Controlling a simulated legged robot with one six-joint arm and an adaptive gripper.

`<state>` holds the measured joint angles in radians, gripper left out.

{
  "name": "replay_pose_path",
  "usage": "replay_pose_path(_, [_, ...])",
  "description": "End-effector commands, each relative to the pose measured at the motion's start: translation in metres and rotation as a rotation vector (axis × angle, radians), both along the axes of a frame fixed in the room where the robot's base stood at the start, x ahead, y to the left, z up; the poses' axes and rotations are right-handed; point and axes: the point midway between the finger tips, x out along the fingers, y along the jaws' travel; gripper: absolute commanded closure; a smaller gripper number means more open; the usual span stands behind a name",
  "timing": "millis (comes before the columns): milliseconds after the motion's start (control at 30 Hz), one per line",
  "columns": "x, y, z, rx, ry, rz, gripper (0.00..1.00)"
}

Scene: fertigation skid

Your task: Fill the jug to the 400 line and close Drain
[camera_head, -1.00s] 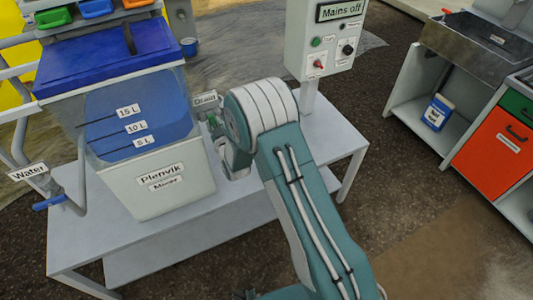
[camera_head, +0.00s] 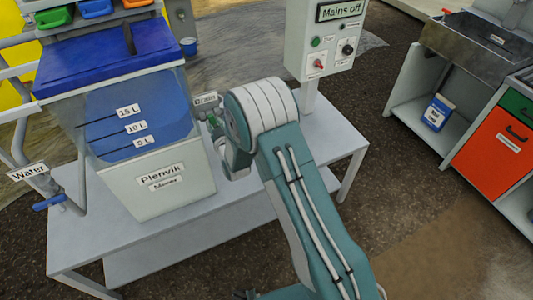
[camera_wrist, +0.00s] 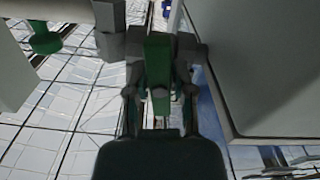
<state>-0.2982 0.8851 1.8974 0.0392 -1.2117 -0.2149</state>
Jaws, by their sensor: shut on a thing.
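The Plenvik Mixer tank (camera_head: 190,185) stands on a grey bench and holds blue liquid up to about the 15 L mark. The Drain label (camera_head: 205,99) is on its right side, with a green part of the drain valve (camera_head: 212,121) just below, mostly covered by my arm. In the wrist view my gripper (camera_wrist: 160,88) is shut on a green handle (camera_wrist: 158,55), which looks like the Drain handle. The jug cannot be made out in either view, so its fill level cannot be read.
The Water tap (camera_head: 48,202) with a blue handle is at the tank's left. A sink unit (camera_head: 470,45) and an orange-fronted cabinet (camera_head: 495,148) are at the right. The floor between is clear.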

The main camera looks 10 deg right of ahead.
Motion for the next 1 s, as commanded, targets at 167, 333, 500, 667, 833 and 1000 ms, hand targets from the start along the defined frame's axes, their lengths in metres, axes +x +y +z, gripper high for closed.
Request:
replay_pose_path(167, [0.0006, 0.0023, 0.0027, 0.001, -0.007, 0.005, 1.0])
replay_pose_path(333, [0.0006, 0.0023, 0.0028, 0.001, -0.007, 0.005, 1.0])
replay_pose_path(500, [0.0006, 0.0024, 0.0029, 0.007, -0.006, 0.005, 1.0])
replay_pose_path(667, [0.0007, 0.0023, 0.003, 0.137, 0.029, 0.005, 1.0])
replay_pose_path(833, [0.0008, 0.0022, 0.003, 0.263, 0.063, 0.005, 1.0])
replay_pose_path(1000, [0.0008, 0.0021, 0.0027, 0.274, 0.067, 0.005, 1.0])
